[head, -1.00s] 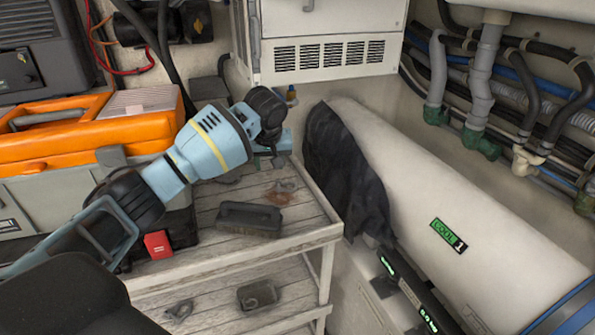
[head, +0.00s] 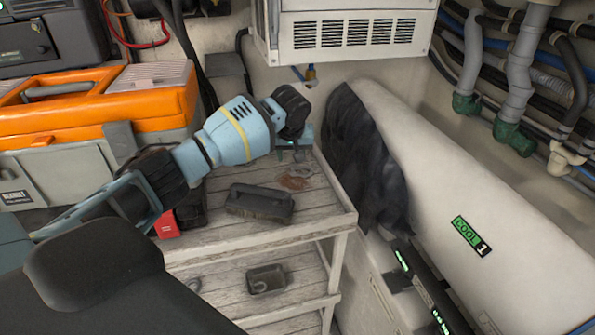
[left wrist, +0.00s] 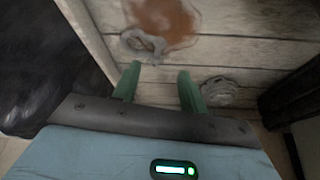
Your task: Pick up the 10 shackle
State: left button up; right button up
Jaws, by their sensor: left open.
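A grey shackle (left wrist: 145,46) lies on the upper wooden shelf beside a rust-brown stain in the left wrist view. It shows faintly in the head view (head: 301,171); I cannot read a size mark on it. My left gripper (left wrist: 158,74) is open, its green fingers apart and empty, pointing toward the shelf. The shackle is just beyond the fingertips, nearer the left finger. In the head view the left gripper (head: 297,148) is above the far end of the shelf, mostly hidden by its own wrist. My right gripper is not in view.
A dark brush (head: 260,203) lies on the upper shelf. A round grey item (left wrist: 218,92) lies right of the fingers. An orange-topped toolbox (head: 100,110) stands left; a white cylinder (head: 450,180) with a black cover (head: 360,150) flanks the right.

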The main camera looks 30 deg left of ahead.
aim_at(293, 168)
pick_arm(q)
jog(key=x, duration=0.2)
jog(key=d+x, duration=0.1)
jog(key=x, duration=0.1)
jog(key=shift+s+a+f+b, duration=0.1)
jog(key=shift+f+b, duration=0.2)
jog(key=shift+f, duration=0.05)
jog(key=shift+a+f, duration=0.15)
jog(key=shift+f, duration=0.25)
jog(key=shift+r, duration=0.1)
jog(key=shift+c, duration=0.4)
grip_shut()
